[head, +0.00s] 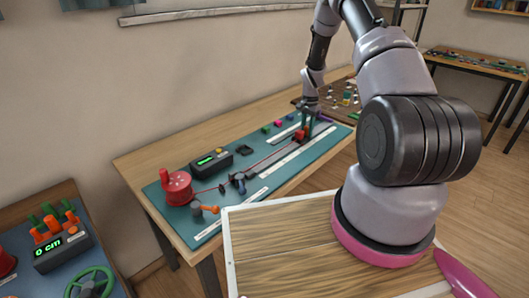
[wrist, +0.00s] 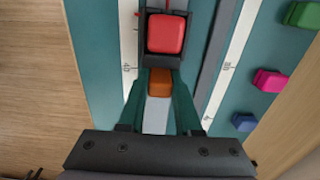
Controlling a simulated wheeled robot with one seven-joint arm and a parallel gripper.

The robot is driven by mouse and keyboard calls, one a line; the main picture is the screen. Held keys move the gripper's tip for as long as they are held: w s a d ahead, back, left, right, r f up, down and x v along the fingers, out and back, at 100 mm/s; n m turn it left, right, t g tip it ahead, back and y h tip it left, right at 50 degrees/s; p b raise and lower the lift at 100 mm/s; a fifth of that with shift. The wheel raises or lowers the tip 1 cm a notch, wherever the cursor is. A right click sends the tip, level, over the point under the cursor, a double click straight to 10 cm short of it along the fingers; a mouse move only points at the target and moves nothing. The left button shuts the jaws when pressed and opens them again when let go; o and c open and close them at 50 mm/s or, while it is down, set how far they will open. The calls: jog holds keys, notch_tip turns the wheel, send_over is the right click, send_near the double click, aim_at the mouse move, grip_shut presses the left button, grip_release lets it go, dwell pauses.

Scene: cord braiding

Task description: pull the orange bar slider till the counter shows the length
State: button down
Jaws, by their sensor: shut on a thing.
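The orange bar (wrist: 159,84) of the slider sits between the fingers of my gripper (wrist: 160,92) in the wrist view. My gripper is shut on it. A red block (wrist: 166,33) sits in a dark carriage just beyond the bar; it also shows in the head view (head: 301,134) beside my gripper (head: 307,124), at the far end of the track. A red cord (head: 265,158) runs back along the track towards a red spool (head: 177,188). The counter (head: 211,161) is a dark box with lit green digits too small to read.
White scale strips (wrist: 232,62) lie beside the track on the teal board (head: 240,208). Green, pink (wrist: 271,80) and blue blocks stand along one side. A second counter (head: 62,245) on the left table reads 0 cm. A dark board with small parts lies behind my gripper.

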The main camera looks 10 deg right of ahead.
aim_at(315, 130)
jog(key=shift+w+d, duration=0.65)
jog(key=shift+d, duration=0.3)
jog(key=shift+w+d, duration=0.6)
jog(key=shift+d, duration=0.3)
jog(key=shift+w+d, duration=0.65)
jog(key=shift+d, duration=0.3)
jog(key=c, duration=0.6)
grip_release()
jog(key=shift+c, duration=0.2)
jog(key=shift+r, duration=0.15)
notch_tip(315, 130, up, 7)
jog(key=shift+a, duration=0.1)
